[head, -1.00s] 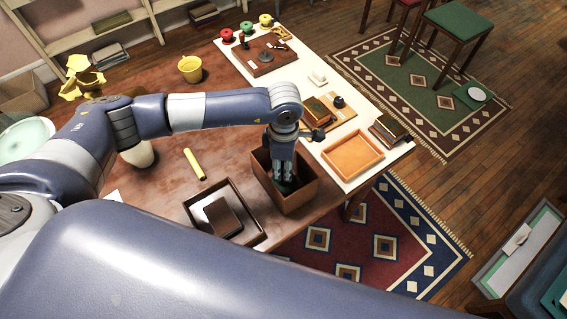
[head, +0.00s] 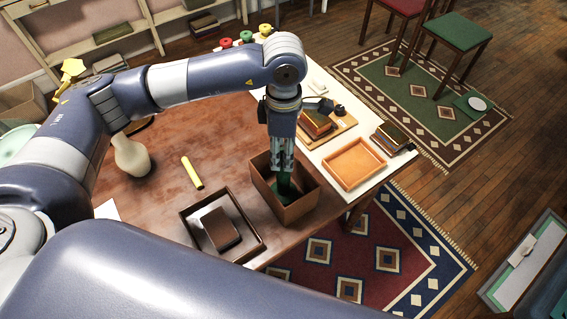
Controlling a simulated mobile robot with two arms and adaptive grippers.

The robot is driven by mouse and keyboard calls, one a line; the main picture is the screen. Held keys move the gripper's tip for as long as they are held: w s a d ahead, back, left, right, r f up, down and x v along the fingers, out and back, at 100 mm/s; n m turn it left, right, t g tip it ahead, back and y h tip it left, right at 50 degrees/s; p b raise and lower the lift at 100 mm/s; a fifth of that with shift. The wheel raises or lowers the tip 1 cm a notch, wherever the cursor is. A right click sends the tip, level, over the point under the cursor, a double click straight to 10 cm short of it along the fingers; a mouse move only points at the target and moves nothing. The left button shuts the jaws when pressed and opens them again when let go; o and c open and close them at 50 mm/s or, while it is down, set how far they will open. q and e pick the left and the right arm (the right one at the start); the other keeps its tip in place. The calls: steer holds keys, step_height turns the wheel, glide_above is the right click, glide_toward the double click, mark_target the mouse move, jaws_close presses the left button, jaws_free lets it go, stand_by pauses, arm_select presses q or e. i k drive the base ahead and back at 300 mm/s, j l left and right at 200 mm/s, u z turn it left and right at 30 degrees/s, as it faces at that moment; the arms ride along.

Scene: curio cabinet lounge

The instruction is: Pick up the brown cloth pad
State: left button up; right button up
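My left gripper (head: 283,171) points straight down over the open brown box (head: 300,211) on the wooden table. Its fingers appear closed around a dark green object (head: 284,188), whose lower part is inside the box. The box walls hide part of its inside. A dark brown, block-like item (head: 219,229), possibly the brown cloth pad, lies in a dark tray (head: 251,250) to the left of the box, apart from the gripper. No other brown pad can be made out. My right gripper is not in view.
An orange-brown tray (head: 354,164) and books (head: 393,137) are on the white strip to the right. Bare tabletop (head: 225,150) lies behind the box.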

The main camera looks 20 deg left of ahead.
mark_target(221, 229)
steer(key=k, duration=1.5)
